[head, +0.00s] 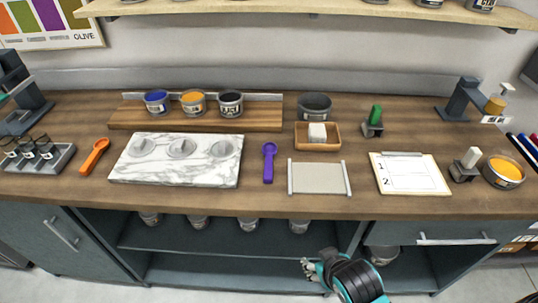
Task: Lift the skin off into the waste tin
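A wide open tin of orange ink (504,172) stands at the right end of the counter; I cannot tell a skin on it from the ink at this size. A dark grey open tin (315,106) stands at the back middle, behind a wooden tray; it may be the waste tin, but no label is readable. My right gripper (311,269) is low in front of the open shelves, below the counter edge, far from both tins. Its fingers are small and partly turned away, so I cannot tell whether they are open. My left gripper is not in view.
A purple scoop (269,163), an orange scoop (95,156), a marble slab (176,159), a grey plate (319,179) and a clipboard (410,174) lie on the counter. Blue, orange and black ink tins stand on a wooden riser (195,119). A small block on a stand (465,165) is beside the orange tin.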

